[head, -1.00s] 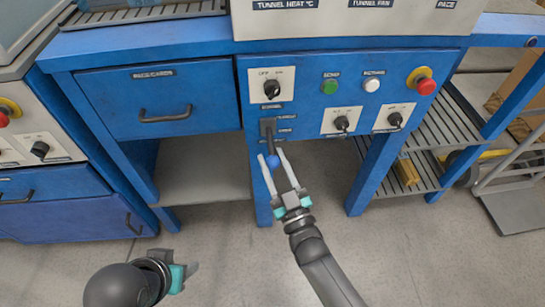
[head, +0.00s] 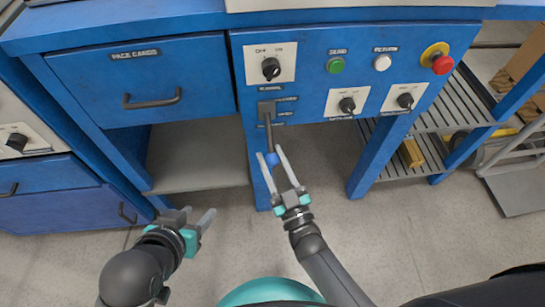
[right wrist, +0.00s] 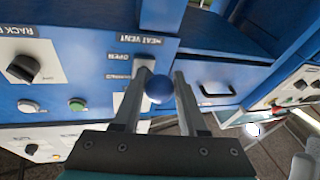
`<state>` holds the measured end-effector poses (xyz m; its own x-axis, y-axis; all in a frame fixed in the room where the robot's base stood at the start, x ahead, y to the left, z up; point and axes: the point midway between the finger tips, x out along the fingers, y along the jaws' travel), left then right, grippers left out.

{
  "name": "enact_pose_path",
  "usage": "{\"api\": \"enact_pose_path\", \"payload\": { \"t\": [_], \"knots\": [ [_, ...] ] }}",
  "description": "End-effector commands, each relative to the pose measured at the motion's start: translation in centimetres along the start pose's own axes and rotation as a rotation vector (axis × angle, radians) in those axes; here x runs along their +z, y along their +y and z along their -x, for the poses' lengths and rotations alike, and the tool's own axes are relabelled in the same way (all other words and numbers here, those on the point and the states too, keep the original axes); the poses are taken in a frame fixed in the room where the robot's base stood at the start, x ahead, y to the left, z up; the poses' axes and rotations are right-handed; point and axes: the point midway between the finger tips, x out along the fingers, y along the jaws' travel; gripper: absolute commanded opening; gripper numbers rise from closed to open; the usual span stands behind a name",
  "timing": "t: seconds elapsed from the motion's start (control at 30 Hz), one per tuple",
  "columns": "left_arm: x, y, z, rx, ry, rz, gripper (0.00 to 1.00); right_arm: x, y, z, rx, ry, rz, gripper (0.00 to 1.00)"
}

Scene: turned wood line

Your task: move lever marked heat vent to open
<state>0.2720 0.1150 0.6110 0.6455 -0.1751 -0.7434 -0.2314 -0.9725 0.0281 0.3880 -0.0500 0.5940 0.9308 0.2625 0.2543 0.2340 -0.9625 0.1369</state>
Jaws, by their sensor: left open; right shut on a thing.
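The heat vent lever (head: 269,133) hangs down from a small grey plate on the blue panel and ends in a blue ball knob (head: 271,158). My right gripper (head: 270,156) is shut on the knob, one finger on each side. The knob (right wrist: 159,88) also shows between the fingers in the right wrist view, beside the HEAT VENT label (right wrist: 147,42) and the OPEN label (right wrist: 117,57). The position labels are too small to read in the head view. My left gripper (head: 199,213) is open and empty at the lower left, apart from the bench.
Above the lever is a black rotary switch (head: 271,69). To its right are a green button (head: 335,65), a white button (head: 382,63), a red emergency stop (head: 442,64) and two more switches. A drawer (head: 143,84) is at left. Below is an open shelf (head: 197,172).

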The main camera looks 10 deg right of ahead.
Motion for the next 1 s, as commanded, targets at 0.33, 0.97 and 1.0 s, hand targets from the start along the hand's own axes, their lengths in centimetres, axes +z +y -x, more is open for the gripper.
{"api": "enact_pose_path", "payload": {
  "t": [0.33,0.97,1.0],
  "knots": [
    [-0.01,0.04,-0.03,0.001,0.002,0.000,0.50,0.17,-0.04,-0.08,-0.001,-0.007,-0.001,0.00],
    [0.10,-0.02,0.05,0.000,-0.007,-0.001,0.50,0.02,0.01,0.29,0.000,-0.002,0.000,0.71],
    [0.19,-0.06,0.15,-0.002,-0.016,-0.001,0.50,0.03,0.01,0.56,0.000,-0.003,0.000,0.71]
  ]
}}
